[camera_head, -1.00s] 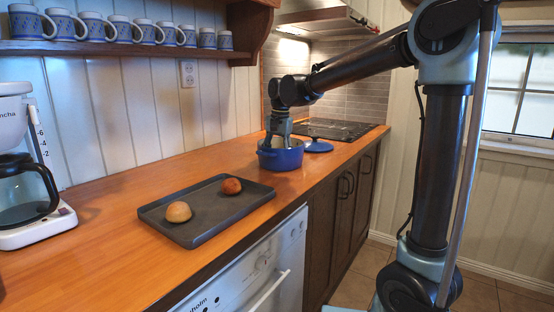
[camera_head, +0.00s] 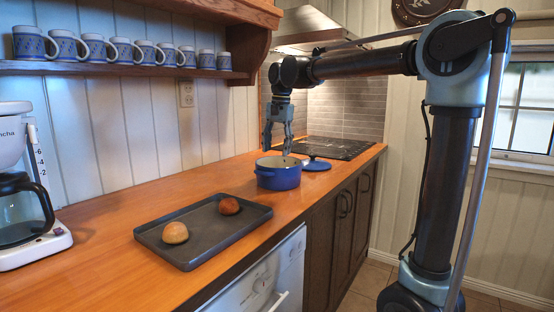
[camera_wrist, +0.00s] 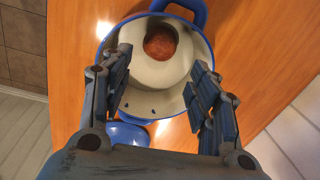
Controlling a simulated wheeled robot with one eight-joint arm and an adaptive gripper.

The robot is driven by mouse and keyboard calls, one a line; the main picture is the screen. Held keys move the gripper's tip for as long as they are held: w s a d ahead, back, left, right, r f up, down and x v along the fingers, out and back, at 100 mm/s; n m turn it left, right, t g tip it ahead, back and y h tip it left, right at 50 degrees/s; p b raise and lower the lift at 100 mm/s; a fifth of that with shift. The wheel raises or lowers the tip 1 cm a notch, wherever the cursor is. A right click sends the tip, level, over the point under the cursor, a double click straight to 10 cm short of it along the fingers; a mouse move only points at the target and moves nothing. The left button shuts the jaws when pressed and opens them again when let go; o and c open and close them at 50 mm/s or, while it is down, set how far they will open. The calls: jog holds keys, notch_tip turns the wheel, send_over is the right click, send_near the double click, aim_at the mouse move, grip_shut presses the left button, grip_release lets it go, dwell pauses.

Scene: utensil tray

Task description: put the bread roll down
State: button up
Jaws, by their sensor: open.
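My gripper (camera_head: 277,151) is open and empty, pointing down just above the blue pot (camera_head: 279,179). In the wrist view its two fingers (camera_wrist: 160,66) stand apart over the cream inside of the pot. A round reddish-brown bread roll (camera_wrist: 160,43) lies in the pot, apart from the fingers. The pot's wall hides this roll in the head view. A tan roll (camera_head: 175,233) and a reddish-brown roll (camera_head: 229,206) lie on the dark tray (camera_head: 207,242).
The blue lid (camera_head: 316,164) lies on the counter beside the pot, near the dark cooktop (camera_head: 338,148). A coffee maker (camera_head: 22,195) stands at the left. Several mugs (camera_head: 122,51) line the shelf above. Bare wooden counter (camera_head: 100,217) lies behind the tray.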

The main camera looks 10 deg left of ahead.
jog(key=shift+r, duration=0.4)
jog(key=s+d+f, duration=0.2)
jog(key=d+f, duration=0.1)
jog(key=d, duration=0.5)
jog(key=s+d+f+n+t, duration=0.1)
jog(key=s+d+f, duration=0.2)
jog(key=d, duration=0.5)
jog(key=s+d+f, duration=0.2)
jog(key=d+f, duration=0.2)
jog(key=d, duration=0.4)
jog(key=s+d+f+n, duration=0.1)
jog(key=s+d+f, duration=0.6)
jog(key=f, duration=0.3)
jog(key=s+d+f+n+t+h, duration=0.1)
jog(key=s+d+f, duration=0.7)
jog(key=s+f, duration=0.1)
jog(key=shift+d+f, duration=0.25)
jog(key=shift+f, duration=0.6)
